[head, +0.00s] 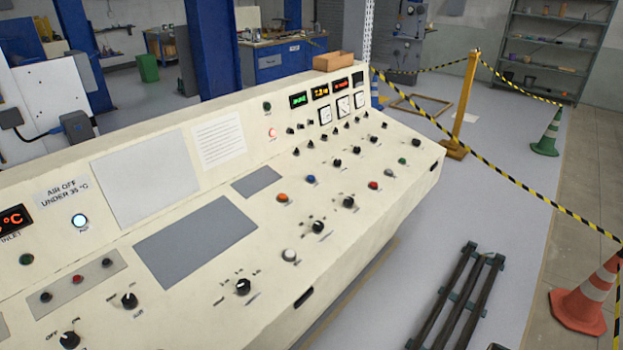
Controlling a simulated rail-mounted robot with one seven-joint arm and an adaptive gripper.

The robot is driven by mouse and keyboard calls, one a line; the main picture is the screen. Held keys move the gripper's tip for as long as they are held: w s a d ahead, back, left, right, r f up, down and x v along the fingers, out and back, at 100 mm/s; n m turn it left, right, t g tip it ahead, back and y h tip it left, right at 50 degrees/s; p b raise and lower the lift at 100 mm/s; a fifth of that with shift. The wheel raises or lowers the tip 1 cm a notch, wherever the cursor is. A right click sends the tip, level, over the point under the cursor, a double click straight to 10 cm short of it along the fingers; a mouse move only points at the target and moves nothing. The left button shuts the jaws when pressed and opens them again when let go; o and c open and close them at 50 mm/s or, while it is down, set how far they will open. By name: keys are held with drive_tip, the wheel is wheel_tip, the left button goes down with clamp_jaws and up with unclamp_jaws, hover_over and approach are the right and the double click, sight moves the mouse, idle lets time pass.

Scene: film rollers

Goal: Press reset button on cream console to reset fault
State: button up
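The cream console (330,215) runs diagonally from the lower left to the right of the head view. Its sloping top carries a white button (289,256), an orange button (283,197), a blue button (311,179), a red button (373,185) and a green button (402,161). Several black knobs sit among them. The small labels are too blurred to read, so I cannot tell which button is the reset button. A small red lamp (272,133) shows on the upright panel. My gripper is not in view.
A wooden box (333,61) stands on the console's back edge. Dark rails (462,297) lie on the floor to the right. A yellow post (463,105) with striped tape, an orange cone (583,300) and a green cone (549,134) stand beyond. Floor between console and rails is clear.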

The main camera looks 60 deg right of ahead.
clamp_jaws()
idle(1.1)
